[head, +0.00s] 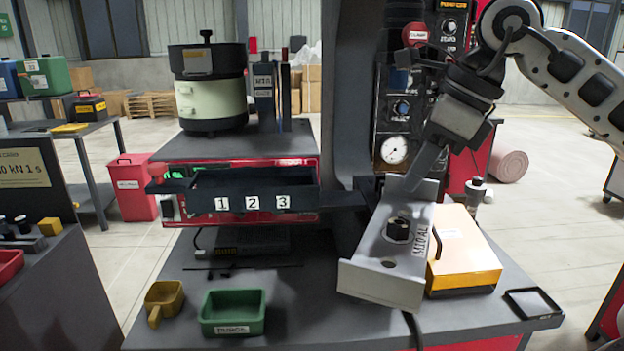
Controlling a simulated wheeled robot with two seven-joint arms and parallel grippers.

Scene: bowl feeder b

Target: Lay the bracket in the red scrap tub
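The bracket (378,262) is a light grey angled metal piece marked "M10 AL", with a dark round nut-like part on its face. It is tilted in front of the machine, in the right half of the head view. My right gripper (424,170) comes in from the upper right and is shut on the bracket's upper end. The contact is partly hidden by the fingers. A red tub (132,190) with a small white label stands at the left behind the bench; its label is too small to read. My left gripper is out of view.
An orange-and-white box (463,262) sits just right of the bracket. A green tray (233,313) and a yellow scoop (163,301) lie at the bench front. A dark rail numbered 1, 2, 3 (252,187) and a bowl feeder (210,95) stand between bracket and tub.

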